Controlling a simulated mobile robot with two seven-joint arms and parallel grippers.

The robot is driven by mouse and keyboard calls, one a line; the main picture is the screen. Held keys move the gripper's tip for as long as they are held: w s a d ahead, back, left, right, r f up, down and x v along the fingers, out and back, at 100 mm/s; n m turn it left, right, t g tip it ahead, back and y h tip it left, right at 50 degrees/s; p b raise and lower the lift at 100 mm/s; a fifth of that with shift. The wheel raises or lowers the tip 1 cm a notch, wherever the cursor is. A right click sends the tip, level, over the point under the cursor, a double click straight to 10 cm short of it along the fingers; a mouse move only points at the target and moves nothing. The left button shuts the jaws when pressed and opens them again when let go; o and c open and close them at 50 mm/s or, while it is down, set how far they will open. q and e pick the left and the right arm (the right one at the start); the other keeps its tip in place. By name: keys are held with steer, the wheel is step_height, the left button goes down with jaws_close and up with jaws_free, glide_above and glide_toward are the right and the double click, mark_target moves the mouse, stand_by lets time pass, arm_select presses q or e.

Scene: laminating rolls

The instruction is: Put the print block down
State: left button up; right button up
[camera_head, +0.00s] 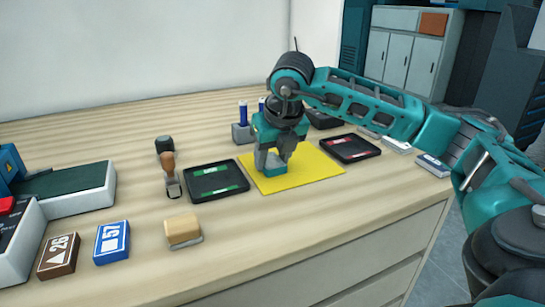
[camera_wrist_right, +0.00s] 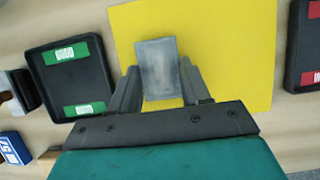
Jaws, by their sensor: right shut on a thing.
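The print block (camera_wrist_right: 157,68) is a grey rectangular block in the right wrist view, between the two fingers of my right gripper (camera_wrist_right: 160,92). The right gripper (camera_head: 272,160) is shut on it, over the yellow sheet (camera_head: 320,165) near its left side. In the head view a teal piece (camera_head: 275,174) shows at the fingertips, low over the sheet. I cannot tell whether the block touches the sheet. The yellow sheet also fills the middle of the wrist view (camera_wrist_right: 235,60). My left gripper is not in view.
A black tray with green labels (camera_head: 216,180) lies left of the sheet, and one with red labels (camera_head: 350,148) right of it. A wooden-handled stamp (camera_head: 170,175), a tan block (camera_head: 183,231), and blue (camera_head: 112,242) and brown (camera_head: 59,256) boxes stand left.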

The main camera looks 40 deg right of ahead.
steer(key=shift+f, duration=0.2)
steer(key=o, duration=1)
steer(key=shift+r, duration=0.1)
steer(key=shift+o, duration=0.2)
steer(key=shift+r, duration=0.25)
steer(key=p+v, duration=0.2)
steer(key=v, duration=0.9)
steer(key=shift+s+r, duration=0.25)
steer(key=shift+r, duration=0.1)
